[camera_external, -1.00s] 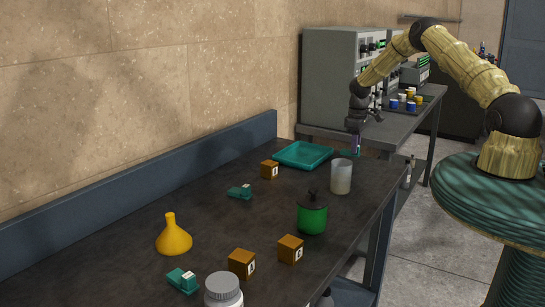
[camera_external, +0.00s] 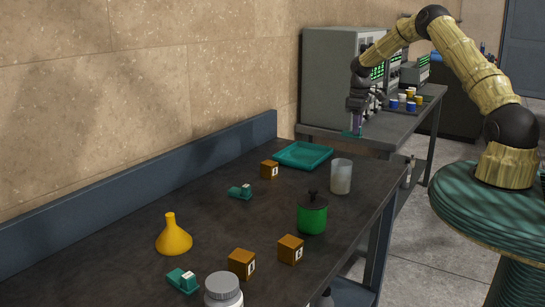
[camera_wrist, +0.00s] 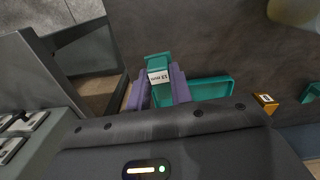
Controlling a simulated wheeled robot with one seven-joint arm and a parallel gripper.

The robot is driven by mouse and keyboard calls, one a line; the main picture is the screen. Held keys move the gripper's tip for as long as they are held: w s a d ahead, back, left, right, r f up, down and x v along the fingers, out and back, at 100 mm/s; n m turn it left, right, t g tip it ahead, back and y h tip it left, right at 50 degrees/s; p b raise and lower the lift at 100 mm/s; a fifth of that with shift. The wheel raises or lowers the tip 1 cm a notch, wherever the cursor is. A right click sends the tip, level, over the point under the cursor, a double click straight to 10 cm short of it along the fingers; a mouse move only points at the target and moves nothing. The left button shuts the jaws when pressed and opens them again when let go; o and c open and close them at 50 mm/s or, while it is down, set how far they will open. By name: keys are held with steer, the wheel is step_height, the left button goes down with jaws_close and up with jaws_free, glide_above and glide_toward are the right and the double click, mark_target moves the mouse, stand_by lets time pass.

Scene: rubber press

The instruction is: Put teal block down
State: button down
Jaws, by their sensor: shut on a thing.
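My gripper (camera_external: 356,126) is in the air above the far end of the dark table, shut on a teal block (camera_external: 351,134). In the wrist view the teal block (camera_wrist: 158,61) has a white label and sits between the two purple fingers of my gripper (camera_wrist: 157,90). The block hangs clear of the table. A teal tray (camera_external: 303,155) lies on the table to the left of and below the gripper in the outside view; it also shows beyond the fingers in the wrist view (camera_wrist: 207,89).
Two other teal pieces (camera_external: 240,192) lie there. A grey side table (camera_external: 375,132) with instruments is behind.

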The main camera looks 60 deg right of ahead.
stand_by(0.3)
steer(key=w+a+n+b, duration=0.1)
steer(key=w+a, duration=0.2)
steer(key=a, duration=0.6)
steer(key=w+a+n, duration=0.2)
steer(key=w+a, duration=0.2)
steer(key=a, duration=0.6)
steer(key=w+a+n+b, duration=0.1)
steer(key=w+a, duration=0.2)
steer(key=a, duration=0.6)
steer(key=s+a+n+b, duration=0.1)
steer(key=s+a+n, duration=0.1)
steer(key=a, duration=1.2)
steer(key=s+a+n+b, duration=0.1)
steer(key=s+a+n, duration=0.1)
steer(key=a, duration=1.3)
steer(key=shift+s+r, duration=0.15)
steer(key=shift+s, duration=0.6)
step_height(320, 180, down, 6)
steer(key=shift+f+p, duration=0.15)
steer(key=shift+p, duration=0.55)
steer(key=shift+f, duration=0.1)
